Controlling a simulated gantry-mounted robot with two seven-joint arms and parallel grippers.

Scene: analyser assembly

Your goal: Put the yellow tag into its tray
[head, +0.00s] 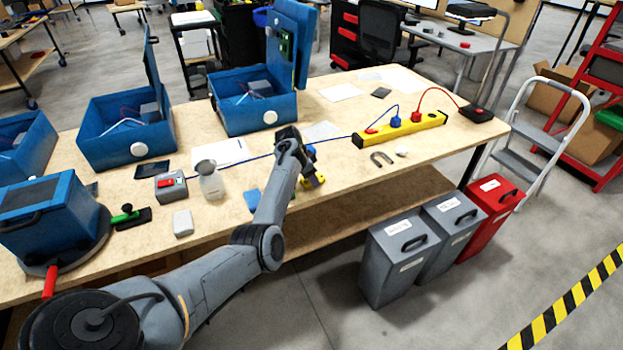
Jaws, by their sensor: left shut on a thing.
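My left arm reaches in from the lower left over the workbench, and its gripper (312,178) points down near the bench's front edge. It is shut on a small yellow piece (318,182), which looks like the yellow tag; the fingers and wrist hide part of it. I cannot tell whether the piece touches the bench. A flat blue piece (252,199) lies just left of the forearm, partly covered by it. A small blue part shows beside the wrist. I cannot make out the tag's tray for certain. My right gripper is not in view.
Open blue analyser cases (125,150) (232,115) stand along the back of the wooden bench (350,120). A yellow power strip (400,129), a horseshoe magnet (382,159) and a red-switch box (170,186) lie on it. Grey and red bins (398,255) stand on the floor in front.

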